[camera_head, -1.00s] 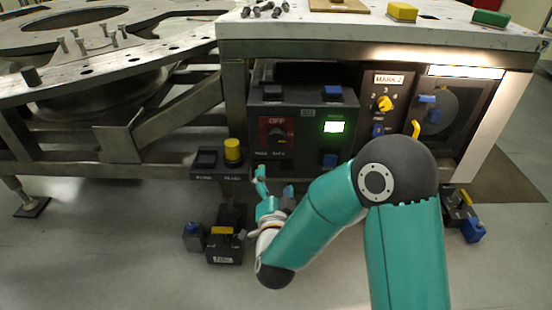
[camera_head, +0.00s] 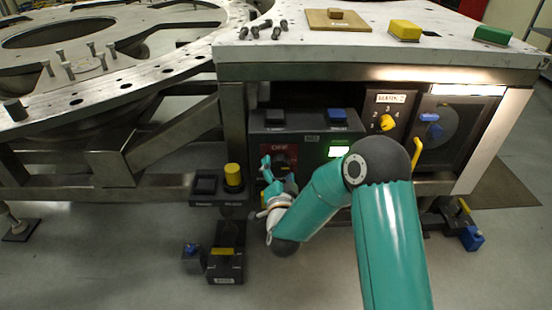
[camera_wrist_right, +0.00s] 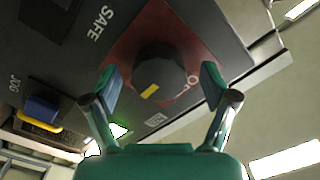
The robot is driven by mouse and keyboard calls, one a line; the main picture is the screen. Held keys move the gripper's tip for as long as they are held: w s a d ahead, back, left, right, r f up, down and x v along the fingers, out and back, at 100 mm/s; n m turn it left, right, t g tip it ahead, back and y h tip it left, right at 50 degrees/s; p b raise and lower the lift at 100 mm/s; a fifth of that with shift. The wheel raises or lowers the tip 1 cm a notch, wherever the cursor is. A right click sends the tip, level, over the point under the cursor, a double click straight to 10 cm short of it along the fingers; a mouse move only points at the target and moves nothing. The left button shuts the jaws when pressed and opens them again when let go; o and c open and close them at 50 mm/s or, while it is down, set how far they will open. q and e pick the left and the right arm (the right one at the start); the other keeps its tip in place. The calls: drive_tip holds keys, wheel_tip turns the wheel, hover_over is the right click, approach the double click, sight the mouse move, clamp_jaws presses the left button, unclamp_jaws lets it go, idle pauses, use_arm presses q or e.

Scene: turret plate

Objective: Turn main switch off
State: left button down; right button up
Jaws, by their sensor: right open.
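The main switch is a dark round knob (camera_wrist_right: 160,68) with a yellow mark on a red plate (camera_wrist_right: 192,35), seen close up in the right wrist view. In the head view the red plate with the word OFF (camera_head: 281,150) is on the front of a dark panel (camera_head: 306,128), and my gripper partly covers the knob. My right gripper (camera_head: 277,172) is in front of the knob. In the right wrist view its open fingers (camera_wrist_right: 160,85) stand on either side of the knob, which appears between them and beyond; I cannot tell if they touch it. My left gripper is not in view.
A yellow button (camera_head: 233,175) stands just left of the panel. A lit green display (camera_head: 338,151) is to the right. A yellow selector knob (camera_head: 387,122) and a yellow handle (camera_head: 416,152) are farther right. The white-topped bench edge (camera_head: 375,60) overhangs the panel.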

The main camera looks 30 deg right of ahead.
drive_tip(key=shift+w+d, duration=0.35)
drive_tip(key=shift+w, duration=0.15)
drive_tip(key=shift+d, duration=0.1)
drive_tip(key=c, duration=1.2)
drive_tip(key=shift+o, duration=0.2)
